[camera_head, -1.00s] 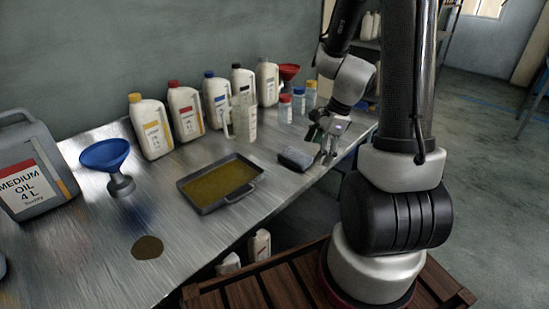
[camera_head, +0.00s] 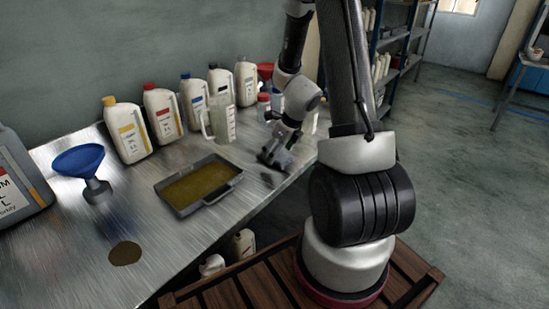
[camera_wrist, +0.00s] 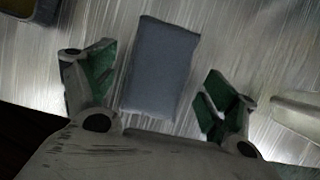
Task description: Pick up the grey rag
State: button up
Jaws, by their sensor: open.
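The grey rag (camera_wrist: 163,58) is a folded blue-grey rectangle on the metal table, seen in the wrist view. My gripper (camera_wrist: 158,88) is open, with a green-padded finger on each side of the rag and gaps to both. The rag's near end is close to the gripper's palm. In the head view my gripper (camera_head: 274,158) points down over the table, right of the oil tray; I cannot clearly tell the rag from the gripper there.
The oil tray (camera_head: 238,180) lies left of my gripper. Bottles (camera_head: 163,115), a clear jug (camera_head: 222,122) and a blue funnel (camera_head: 80,158) stand behind and left. A dark oil spot (camera_head: 125,253) marks the table. The table's front edge is close.

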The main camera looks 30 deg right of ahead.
jog(key=shift+w+f, duration=0.2)
jog(key=shift+f, duration=0.35)
jog(key=c, duration=1)
notch_tip(320, 180, up, 10)
jog(key=shift+r, duration=0.1)
